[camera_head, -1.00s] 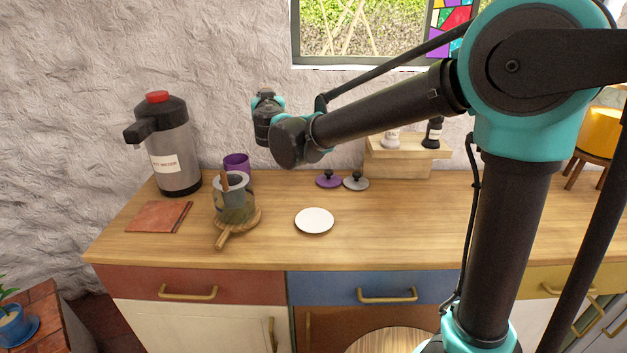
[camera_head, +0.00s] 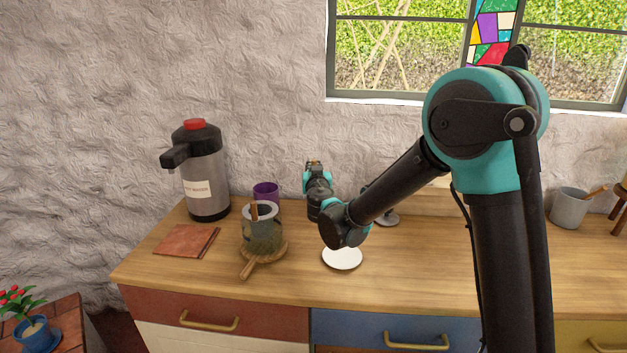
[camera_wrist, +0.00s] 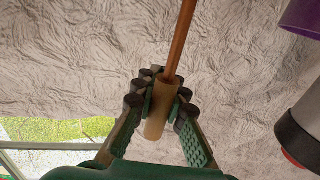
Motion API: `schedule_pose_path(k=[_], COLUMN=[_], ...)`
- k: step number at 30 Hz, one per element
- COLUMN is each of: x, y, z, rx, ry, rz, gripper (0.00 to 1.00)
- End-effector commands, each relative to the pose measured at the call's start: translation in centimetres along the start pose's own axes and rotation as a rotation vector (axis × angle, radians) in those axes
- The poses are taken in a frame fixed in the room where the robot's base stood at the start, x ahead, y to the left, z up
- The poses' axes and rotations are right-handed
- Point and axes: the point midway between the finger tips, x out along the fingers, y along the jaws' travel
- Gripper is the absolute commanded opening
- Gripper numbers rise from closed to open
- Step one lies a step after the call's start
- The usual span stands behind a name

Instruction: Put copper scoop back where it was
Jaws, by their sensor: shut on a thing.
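My gripper (camera_wrist: 160,100) is shut on the light wooden handle of the copper scoop (camera_wrist: 181,38). In the wrist view the thin copper-coloured shaft runs from the handle out of the top of the picture, so the scoop's bowl is out of view. In the head view my gripper (camera_head: 313,168) is above the back of the counter, right of the purple cup, facing the wall. The fingers and the scoop cannot be made out there.
A white plate (camera_head: 342,260) lies under my wrist. A grey pot (camera_head: 568,210) stands right. The counter's front (camera_head: 430,290) is clear.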

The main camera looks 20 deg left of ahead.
Motion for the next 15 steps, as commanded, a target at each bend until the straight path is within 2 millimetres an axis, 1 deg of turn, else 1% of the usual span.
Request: schedule_pose_path(k=[1, 7, 12, 15], x=[0.0, 0.0, 0.1, 0.0], y=[0.0, 0.0, 0.0, 0.0], z=[0.5, 1.7, 3.9, 4.8], rx=[0.0, 0.0, 0.0, 0.0], ry=[0.0, 0.0, 0.0, 0.0], rz=[0.0, 0.0, 0.0, 0.0], gripper=[0.0, 0.0, 0.0, 0.0])
